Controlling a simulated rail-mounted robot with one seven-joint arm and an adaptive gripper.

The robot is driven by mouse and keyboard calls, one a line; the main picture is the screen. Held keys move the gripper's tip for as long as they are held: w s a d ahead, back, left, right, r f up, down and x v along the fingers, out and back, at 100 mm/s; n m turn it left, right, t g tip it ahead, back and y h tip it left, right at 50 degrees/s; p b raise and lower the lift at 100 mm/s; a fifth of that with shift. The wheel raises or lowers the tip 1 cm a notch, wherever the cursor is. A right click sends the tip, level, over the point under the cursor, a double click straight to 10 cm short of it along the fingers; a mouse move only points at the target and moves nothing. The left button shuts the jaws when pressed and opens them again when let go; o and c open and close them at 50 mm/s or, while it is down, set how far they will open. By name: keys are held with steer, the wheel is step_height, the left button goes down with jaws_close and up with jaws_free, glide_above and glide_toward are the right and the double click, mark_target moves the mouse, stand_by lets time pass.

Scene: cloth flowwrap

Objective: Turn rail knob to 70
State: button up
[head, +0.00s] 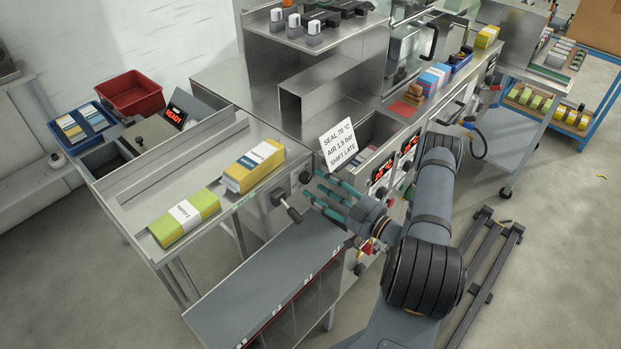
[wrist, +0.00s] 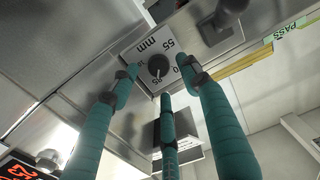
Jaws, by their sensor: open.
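The rail knob (wrist: 158,67) is a round black knob on a pale plate (wrist: 146,45) marked "mm" in the wrist view. Numbers are printed round it; 55 is readable, and one below it looks like 85. Its pale pointer mark seems turned toward that lower number, but is small. In the head view the knob (head: 305,177) shows on the front of the steel machine. My gripper (head: 313,188) has teal fingers and is open. In the wrist view its fingertips (wrist: 158,80) are spread around the knob. I cannot tell whether any finger touches it.
A crank handle (head: 288,208) sticks out beside the knob. A sign (head: 339,145) reading "SEAL 70 °C, AIR 1.5 bar, SHIFT LATE" stands above. Red displays (head: 382,170) are to the right. Yellow stacks (head: 254,166) lie on the steel table; a grey shelf (head: 250,285) is below.

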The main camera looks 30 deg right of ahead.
mark_target(308, 180)
steer(key=shift+p+x, duration=0.3)
steer(key=shift+x, duration=1.6)
steer(key=shift+c, duration=0.4)
steer(key=c, duration=1)
steer(key=shift+c, duration=0.2)
